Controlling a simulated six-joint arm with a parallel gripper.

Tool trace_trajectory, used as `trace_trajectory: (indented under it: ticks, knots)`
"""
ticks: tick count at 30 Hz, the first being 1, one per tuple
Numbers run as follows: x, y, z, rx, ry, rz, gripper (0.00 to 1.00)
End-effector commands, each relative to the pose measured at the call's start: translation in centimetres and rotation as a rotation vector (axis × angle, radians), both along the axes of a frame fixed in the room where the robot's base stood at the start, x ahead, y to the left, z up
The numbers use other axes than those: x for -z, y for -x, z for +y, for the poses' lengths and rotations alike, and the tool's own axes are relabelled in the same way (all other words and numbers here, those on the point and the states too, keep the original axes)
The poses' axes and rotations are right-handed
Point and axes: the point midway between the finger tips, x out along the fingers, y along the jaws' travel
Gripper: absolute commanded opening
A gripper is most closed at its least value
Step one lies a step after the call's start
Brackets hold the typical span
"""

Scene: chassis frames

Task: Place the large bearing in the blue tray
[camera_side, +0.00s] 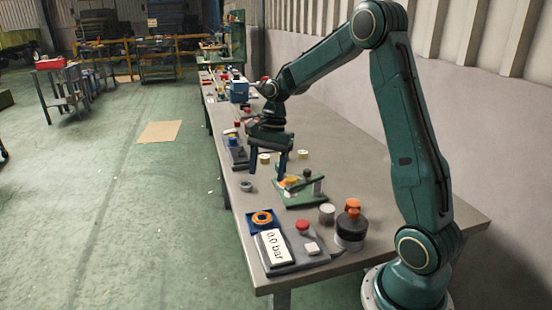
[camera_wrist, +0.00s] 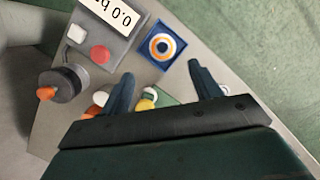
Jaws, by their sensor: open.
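The blue tray (camera_side: 273,228) lies at the table's left edge, behind the pressure-display panel. An orange ring-shaped part (camera_side: 262,218) lies in it; I cannot tell for sure whether this is the large bearing. In the wrist view the blue tray (camera_wrist: 163,66) is ahead of my fingers, and the orange ring (camera_wrist: 152,45) shows a white inner band in it. A small grey ring (camera_side: 246,186) lies on the table by the left edge. My gripper (camera_side: 268,168) is open, pointing down above the table, behind the tray. Its fingers (camera_wrist: 160,75) show nothing between them that they hold.
A panel with a "0.0 bar" display (camera_side: 273,246) and red button (camera_side: 302,226) stands at the front. A dark cylinder with an orange top (camera_side: 351,228) is to its right. A green fixture (camera_side: 300,194) with small parts stands near my gripper. More items line the table behind.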

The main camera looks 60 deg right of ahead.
Motion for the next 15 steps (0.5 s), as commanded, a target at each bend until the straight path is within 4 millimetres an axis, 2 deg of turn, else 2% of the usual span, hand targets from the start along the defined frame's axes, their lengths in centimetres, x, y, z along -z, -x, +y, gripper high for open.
trace_trajectory:
  ticks: [8,15]
  knots:
    - [-5.0,2.5,4.2,-0.254,0.090,-0.122,0.63]
    - [-8.6,6.0,7.8,-0.501,0.180,-0.228,0.63]
